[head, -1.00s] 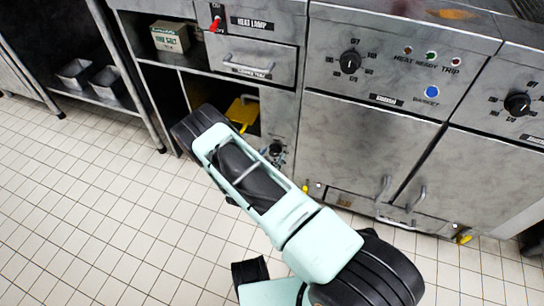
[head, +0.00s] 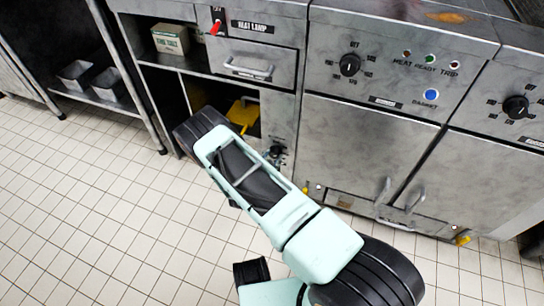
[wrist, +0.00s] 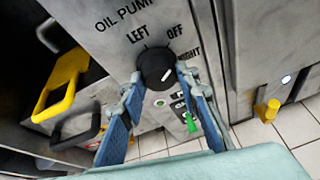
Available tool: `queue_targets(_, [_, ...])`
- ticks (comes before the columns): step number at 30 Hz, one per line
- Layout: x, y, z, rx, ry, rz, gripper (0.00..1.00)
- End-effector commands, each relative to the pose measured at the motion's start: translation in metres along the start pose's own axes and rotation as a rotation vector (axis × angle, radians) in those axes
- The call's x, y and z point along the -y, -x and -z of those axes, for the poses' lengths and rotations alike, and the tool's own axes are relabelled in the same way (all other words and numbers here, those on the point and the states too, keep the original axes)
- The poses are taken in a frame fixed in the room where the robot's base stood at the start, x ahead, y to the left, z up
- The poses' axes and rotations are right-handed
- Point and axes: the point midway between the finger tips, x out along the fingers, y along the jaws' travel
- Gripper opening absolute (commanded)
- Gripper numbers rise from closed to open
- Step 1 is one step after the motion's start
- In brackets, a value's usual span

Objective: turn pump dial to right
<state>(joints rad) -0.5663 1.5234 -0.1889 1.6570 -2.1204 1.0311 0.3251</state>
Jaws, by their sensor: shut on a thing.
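The pump dial (wrist: 155,68) is a round black knob with a white pointer mark, on a grey panel under the words OIL PUMP. LEFT, OFF and RIGHT are printed around it. The white mark slants up and to the right, toward the OFF and RIGHT side; the exact setting is hard to tell. My gripper (wrist: 159,80) has its two blue fingers on either side of the dial, shut on it. In the head view, my arm covers much of the lower cabinet and the gripper cannot be made out clearly.
A yellow handle (wrist: 62,85) and a dark handle (wrist: 78,130) stick out from the open bay at left. A yellow fitting (wrist: 267,110) is near the floor at right. The tiled floor (head: 90,200) is clear.

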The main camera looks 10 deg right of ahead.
Motion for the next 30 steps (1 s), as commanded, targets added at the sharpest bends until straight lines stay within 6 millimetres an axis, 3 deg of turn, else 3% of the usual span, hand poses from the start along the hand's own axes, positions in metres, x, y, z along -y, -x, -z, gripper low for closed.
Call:
queue_targets(21, [0.0046,-0.0015,-0.0023,-0.043,-0.536,-0.216,0.05])
queue_targets(30, [0.0051,-0.0021,-0.0019,-0.054,-0.680,-0.275,0.05])
